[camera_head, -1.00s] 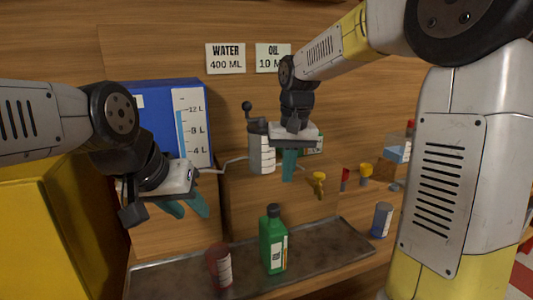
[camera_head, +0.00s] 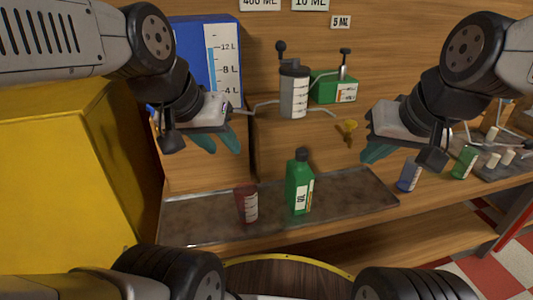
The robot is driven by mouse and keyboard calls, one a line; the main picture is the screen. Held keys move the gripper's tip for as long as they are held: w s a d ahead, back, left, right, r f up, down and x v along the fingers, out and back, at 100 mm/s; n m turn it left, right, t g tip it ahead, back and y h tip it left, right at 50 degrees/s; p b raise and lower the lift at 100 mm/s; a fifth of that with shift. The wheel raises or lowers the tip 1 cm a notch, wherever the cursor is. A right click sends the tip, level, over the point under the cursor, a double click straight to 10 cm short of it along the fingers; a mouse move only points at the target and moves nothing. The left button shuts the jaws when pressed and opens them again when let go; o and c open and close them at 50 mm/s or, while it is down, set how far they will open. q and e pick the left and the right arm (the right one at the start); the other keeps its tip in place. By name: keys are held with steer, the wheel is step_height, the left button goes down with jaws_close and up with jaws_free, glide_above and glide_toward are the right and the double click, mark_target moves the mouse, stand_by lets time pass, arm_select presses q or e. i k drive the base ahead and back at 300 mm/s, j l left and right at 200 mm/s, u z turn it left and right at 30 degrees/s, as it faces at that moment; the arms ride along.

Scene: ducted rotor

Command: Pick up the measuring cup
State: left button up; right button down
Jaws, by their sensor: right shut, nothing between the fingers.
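The measuring cup is most likely the dark red cup (camera_head: 247,204) with white markings, standing upright on the metal tray (camera_head: 190,222). My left gripper (camera_head: 222,150) is above and a little left of the cup, apart from it. Its teal fingers are spread and nothing is between them. My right gripper (camera_head: 371,153) is to the right, above the tray's right end, shut and empty. Neither gripper touches the cup.
A green bottle (camera_head: 300,188) stands right of the cup. A grey marked dispenser (camera_head: 294,92) and a green box (camera_head: 334,88) are on the shelf behind. A blue can (camera_head: 409,175) and green can (camera_head: 464,162) stand right. A yellow cabinet (camera_head: 70,190) is at left.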

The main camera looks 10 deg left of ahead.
mark_target(245, 192)
steer(key=k+j+z, duration=0.25)
steer(key=k, duration=0.3)
steer(key=k+z, duration=0.2)
steer(key=k, duration=0.3)
